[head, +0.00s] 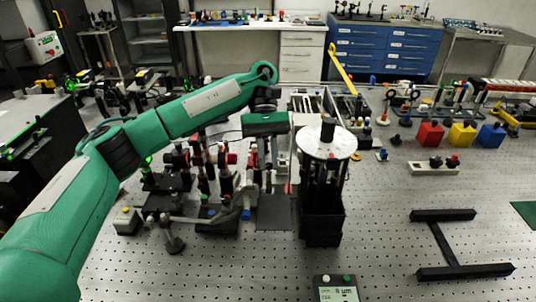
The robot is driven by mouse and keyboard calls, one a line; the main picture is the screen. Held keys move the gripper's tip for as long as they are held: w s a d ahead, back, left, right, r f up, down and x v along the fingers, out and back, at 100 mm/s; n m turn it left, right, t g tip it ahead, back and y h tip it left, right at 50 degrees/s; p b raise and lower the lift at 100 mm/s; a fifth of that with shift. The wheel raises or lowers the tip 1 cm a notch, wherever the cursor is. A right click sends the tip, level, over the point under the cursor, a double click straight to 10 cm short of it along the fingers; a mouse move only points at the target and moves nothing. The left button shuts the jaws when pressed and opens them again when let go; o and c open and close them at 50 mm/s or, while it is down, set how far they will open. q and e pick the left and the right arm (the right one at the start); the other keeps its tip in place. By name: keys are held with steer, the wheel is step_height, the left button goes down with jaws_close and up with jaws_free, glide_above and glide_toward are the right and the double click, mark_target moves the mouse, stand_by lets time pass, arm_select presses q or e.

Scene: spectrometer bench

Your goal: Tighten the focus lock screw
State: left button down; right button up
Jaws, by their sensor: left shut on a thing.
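My green left arm reaches in from the left, and its gripper (263,163) points down among the optical parts at the middle of the bench. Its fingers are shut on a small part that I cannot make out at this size. I cannot pick out the focus lock screw for sure; the gripper and the crowded mounts hide the area around the fingertips. My right gripper is not in view.
A round white plate (327,141) on a black stand is close right of the gripper. Several optical mounts crowd its left. Red (430,134), yellow (462,134) and blue (491,137) blocks stand farther right. A black H-shaped frame (441,243) lies front right.

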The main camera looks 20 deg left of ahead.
arm_select(q)
steer(key=c, duration=1.4)
jaws_free()
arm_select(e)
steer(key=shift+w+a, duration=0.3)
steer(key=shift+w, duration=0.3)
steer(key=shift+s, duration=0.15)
